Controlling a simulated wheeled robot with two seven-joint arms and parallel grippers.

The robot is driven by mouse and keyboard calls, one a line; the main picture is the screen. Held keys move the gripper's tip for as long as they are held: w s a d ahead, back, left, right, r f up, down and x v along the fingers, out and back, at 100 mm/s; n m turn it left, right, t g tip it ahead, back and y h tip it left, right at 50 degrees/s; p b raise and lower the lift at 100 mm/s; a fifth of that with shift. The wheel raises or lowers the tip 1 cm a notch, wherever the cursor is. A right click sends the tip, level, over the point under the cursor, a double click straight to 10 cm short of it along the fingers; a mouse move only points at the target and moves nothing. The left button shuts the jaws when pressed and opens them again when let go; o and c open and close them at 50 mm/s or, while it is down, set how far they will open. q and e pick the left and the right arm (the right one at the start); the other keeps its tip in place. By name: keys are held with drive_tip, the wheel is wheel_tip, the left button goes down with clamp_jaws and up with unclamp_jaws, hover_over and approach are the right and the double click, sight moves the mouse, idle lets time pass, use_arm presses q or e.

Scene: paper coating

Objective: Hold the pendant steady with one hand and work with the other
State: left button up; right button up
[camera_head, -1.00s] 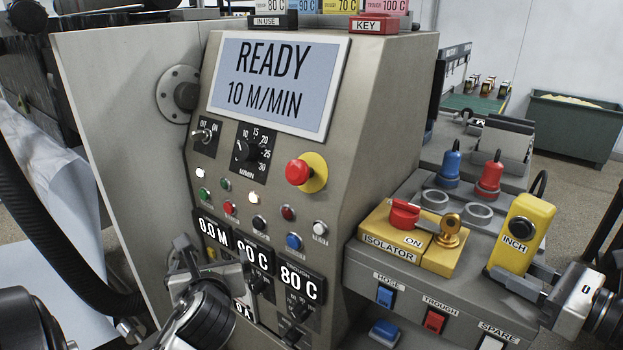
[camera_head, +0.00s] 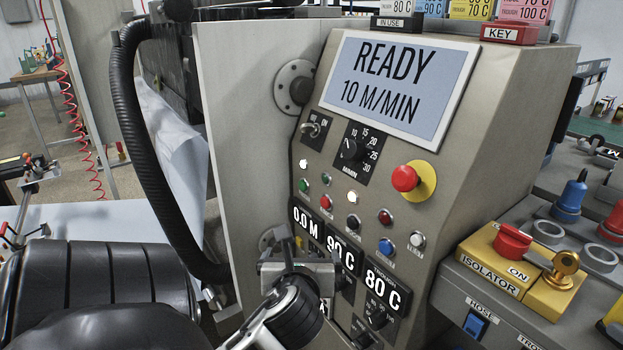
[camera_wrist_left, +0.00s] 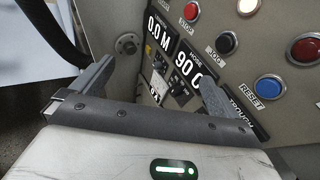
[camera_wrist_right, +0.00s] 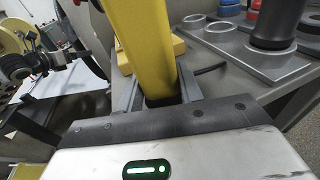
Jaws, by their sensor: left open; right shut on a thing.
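The yellow pendant (camera_wrist_right: 145,40) stands between the fingers of my right gripper (camera_wrist_right: 160,92), which is shut on it in the right wrist view. In the head view only a yellow corner of the pendant (camera_head: 613,325) shows at the right edge; that gripper is outside the head view. My left gripper (camera_head: 300,258) is open and empty in front of the lower left of the control panel (camera_head: 400,185), by the 0.0 M and 90 C readouts. In the left wrist view its fingers (camera_wrist_left: 145,90) are spread, with the black JOG button (camera_wrist_left: 226,42) and blue RESET button (camera_wrist_left: 270,88) beyond them.
The screen (camera_head: 398,85) reads READY, 10 M/MIN. A red mushroom button (camera_head: 405,178) projects from the panel. The yellow isolator (camera_head: 515,275) with red knob and brass key stands at right, at ON. A black hose (camera_head: 150,160) curves down left of the machine.

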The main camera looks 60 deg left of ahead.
use_arm(q)
clamp_jaws()
idle(1.5)
